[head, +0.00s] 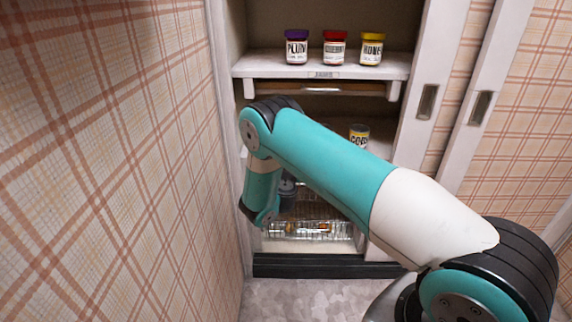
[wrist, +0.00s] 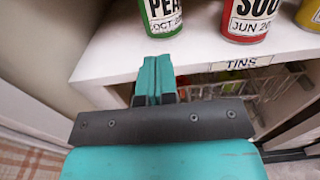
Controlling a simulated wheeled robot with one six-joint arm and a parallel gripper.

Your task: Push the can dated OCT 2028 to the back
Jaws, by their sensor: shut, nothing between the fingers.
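In the wrist view, a green can (wrist: 160,14) labelled PEA..., dated OCT 20.., stands upright near the front edge of the white shelf (wrist: 110,62). Its top and the end of its date are cut off. My gripper (wrist: 157,62) is shut and empty, just in front of and below the green can in the picture, with a small gap showing. To the right stands a red can (wrist: 247,20) labelled SOU..., dated JUN 20... In the head view my arm hides the green and red cans, and the fingertips cannot be made out.
A yellow can (head: 359,137) stands on the right of the same shelf; it also shows at the wrist view's edge (wrist: 309,14). The shelf label reads TINS (wrist: 242,64). Three jars (head: 334,49) stand on the shelf above. A wire basket (head: 318,229) sits below.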

